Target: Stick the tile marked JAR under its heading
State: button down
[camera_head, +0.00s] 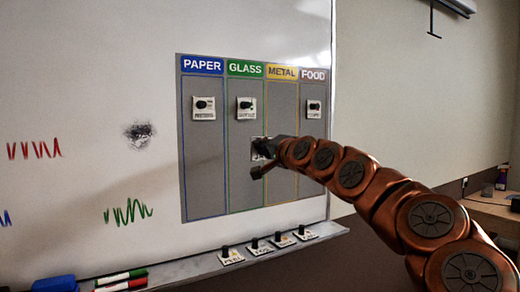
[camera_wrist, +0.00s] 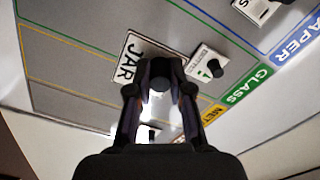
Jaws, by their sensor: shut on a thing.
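The white tile marked JAR (camera_wrist: 132,60) is in my gripper (camera_wrist: 160,78), whose fingers are shut on its dark knob. In the head view my gripper (camera_head: 262,158) is at the board, with part of the JAR tile (camera_head: 257,143) showing at the lower right of the GLASS column, near the METAL border. My gripper hides the rest of the tile. The tile is at or very near the board surface; I cannot tell if it touches. The green GLASS heading (camera_head: 245,69) is above, with another knobbed tile (camera_head: 246,108) under it.
The PAPER column holds a tile (camera_head: 204,107) and the FOOD column holds another (camera_head: 314,109). Several knobbed tiles (camera_head: 255,247) stand on the ledge below. Markers (camera_head: 122,279) and a blue block (camera_head: 55,284) lie at its left. The lower GLASS column is bare.

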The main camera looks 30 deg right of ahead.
aim_at(243, 142)
jog(key=shift+w+d+r+p, duration=0.15)
jog(key=shift+w+r+p, duration=0.05)
jog(key=shift+r+p, duration=0.1)
jog(key=w+p, duration=0.2)
jog(key=w, duration=0.1)
jog(key=shift+w+d+f+p, duration=0.1)
jog(key=shift+w+d+p, duration=0.1)
jog(key=shift+w+p, duration=1.1)
jog(key=shift+w+d+f+p, duration=0.15)
jog(key=shift+w+p, duration=0.85)
jog(key=shift+w, duration=0.6)
jog(key=shift+w+r, duration=0.1)
jog(key=shift+w, duration=0.1)
jog(key=c, duration=0.5)
grip_release()
jog(key=shift+s, duration=0.1)
